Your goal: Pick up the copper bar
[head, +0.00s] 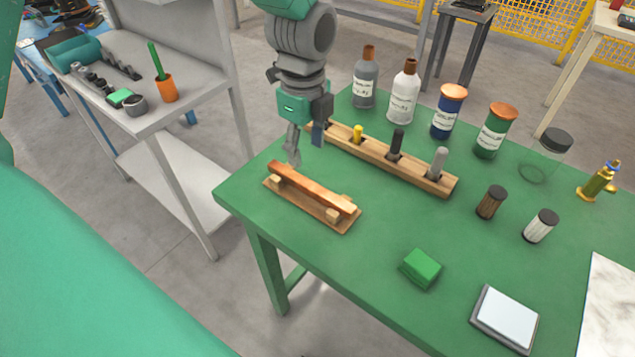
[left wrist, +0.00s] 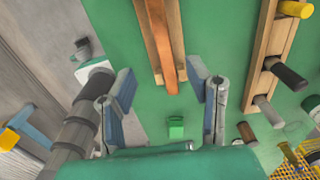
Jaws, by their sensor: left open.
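The copper bar (head: 312,187) lies lengthwise on a small wooden stand (head: 345,223) near the left edge of the green table. My left gripper (head: 306,146) hangs pointing down above the table, just behind the bar's far left end. Its fingers are apart with nothing between them. In the left wrist view the copper bar (left wrist: 160,45) runs down from the top edge, and its near end lies between and beyond the open fingertips (left wrist: 163,86). The gripper looks apart from the bar. My right gripper does not show.
A wooden rack (head: 372,154) with several upright pegs stands right beside the left gripper. Several bottles (head: 404,92) stand behind it. A green block (head: 421,268) and a grey-framed pad (head: 504,318) lie in front.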

